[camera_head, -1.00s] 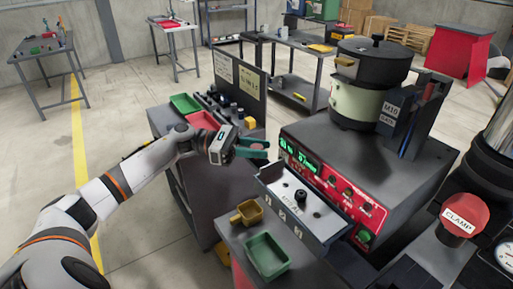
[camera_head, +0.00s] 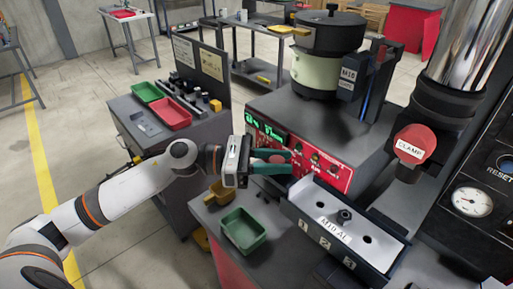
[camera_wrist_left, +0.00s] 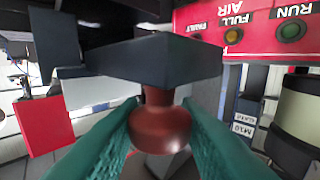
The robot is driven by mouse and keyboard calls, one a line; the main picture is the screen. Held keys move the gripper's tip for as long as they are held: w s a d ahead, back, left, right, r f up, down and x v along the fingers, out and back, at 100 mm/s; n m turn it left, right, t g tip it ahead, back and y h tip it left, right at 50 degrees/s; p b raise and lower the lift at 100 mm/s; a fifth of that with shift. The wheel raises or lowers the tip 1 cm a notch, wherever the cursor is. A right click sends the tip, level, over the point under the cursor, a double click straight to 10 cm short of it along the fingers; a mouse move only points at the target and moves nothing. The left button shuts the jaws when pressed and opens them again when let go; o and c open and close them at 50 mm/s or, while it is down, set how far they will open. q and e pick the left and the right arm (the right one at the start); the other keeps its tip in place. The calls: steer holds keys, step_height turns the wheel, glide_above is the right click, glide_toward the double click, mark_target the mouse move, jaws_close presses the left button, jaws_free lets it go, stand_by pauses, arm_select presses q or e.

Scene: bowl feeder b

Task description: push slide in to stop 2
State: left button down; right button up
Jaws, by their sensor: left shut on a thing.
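The slide unit (camera_head: 361,240) is a grey-topped bar labelled M10 AL, with a black knob and dark holes on top and numbered marks on its front side. My left gripper (camera_head: 275,162), with green fingers, is at its left end. In the left wrist view my left gripper (camera_wrist_left: 160,138) has its fingers on both sides of a reddish-brown knob (camera_wrist_left: 160,125), which joins a dark block (camera_wrist_left: 150,60). Which numbered stop the slide is at cannot be told. My right gripper is not in view.
A red-fronted control panel (camera_head: 318,166) stands close behind the fingers, under the bowl feeder (camera_head: 327,60). A green tray (camera_head: 243,230) and a yellow scoop-like bin (camera_head: 194,204) sit below my left gripper. A red CLAMP button (camera_head: 415,145) is at right.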

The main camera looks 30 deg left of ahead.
mark_target(305, 177)
arm_select(q)
steer(key=d, duration=0.1)
steer(key=s+d, duration=0.1)
steer(key=d, duration=0.2)
steer(key=shift+s+p, duration=0.35)
steer(key=shift+s, duration=0.05)
steer(key=shift+s+d, duration=0.2)
steer(key=shift+d, duration=0.4)
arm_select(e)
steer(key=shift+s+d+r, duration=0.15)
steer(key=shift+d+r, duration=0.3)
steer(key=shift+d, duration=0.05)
arm_select(q)
steer(key=c, duration=1.1)
jaws_free()
steer(key=shift+a, duration=0.1)
steer(key=b+v, duration=0.6)
steer(key=v, duration=0.6)
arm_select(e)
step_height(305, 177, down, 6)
